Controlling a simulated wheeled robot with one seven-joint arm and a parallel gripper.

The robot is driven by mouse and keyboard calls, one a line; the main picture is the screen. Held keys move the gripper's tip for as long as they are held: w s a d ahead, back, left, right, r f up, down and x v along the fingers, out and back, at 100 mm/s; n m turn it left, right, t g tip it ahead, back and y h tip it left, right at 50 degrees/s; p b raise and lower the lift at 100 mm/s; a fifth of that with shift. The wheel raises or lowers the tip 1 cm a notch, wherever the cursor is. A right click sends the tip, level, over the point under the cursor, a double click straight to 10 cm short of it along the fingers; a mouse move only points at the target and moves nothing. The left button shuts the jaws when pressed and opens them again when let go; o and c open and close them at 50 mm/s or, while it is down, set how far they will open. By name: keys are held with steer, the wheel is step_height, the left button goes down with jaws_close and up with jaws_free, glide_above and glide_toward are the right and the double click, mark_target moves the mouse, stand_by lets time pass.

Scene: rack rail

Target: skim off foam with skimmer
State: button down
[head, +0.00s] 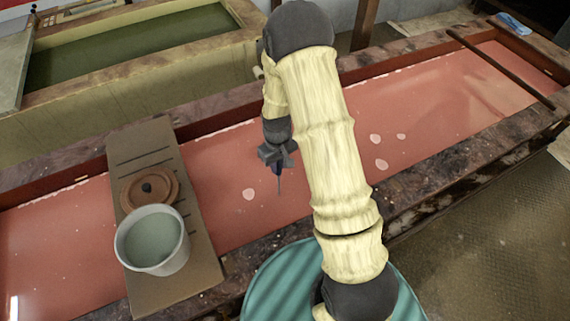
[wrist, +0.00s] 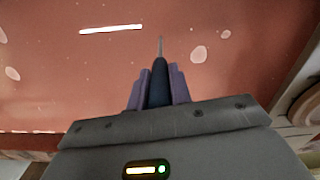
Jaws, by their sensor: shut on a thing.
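My gripper (head: 278,163) hangs over the pink-red liquid in the long vat (head: 225,172). It is shut on the skimmer (head: 279,183), whose dark handle and thin shaft point down. In the wrist view the skimmer (wrist: 159,82) stands between the purple-grey fingers of my gripper (wrist: 158,88). I cannot tell if its tip touches the liquid. A pale foam patch (head: 249,194) floats to the left of the skimmer; more foam patches (head: 375,139) (head: 401,137) (head: 381,165) float to the right, beyond my arm. The wrist view shows foam patches at right (wrist: 198,54) and left (wrist: 12,73).
A board (head: 196,245) with slots lies across the vat at left. It carries a pale bucket (head: 181,258) with grey-green contents and a round brown lid (head: 131,191). A dark rod (head: 500,68) spans the vat at far right. Another vat (head: 150,95) stands behind.

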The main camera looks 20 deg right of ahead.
steer(key=w+a, duration=0.5)
steer(key=a, duration=0.7)
steer(key=shift+w, duration=0.2)
stand_by(0.6)
steer(key=s+a, duration=0.5)
steer(key=s, duration=0.1)
stand_by(0.8)
steer(key=shift+r, duration=0.15)
step_height(320, 180, up, 14)
steer(key=p, duration=0.9)
stand_by(0.5)
stand_by(2.4)
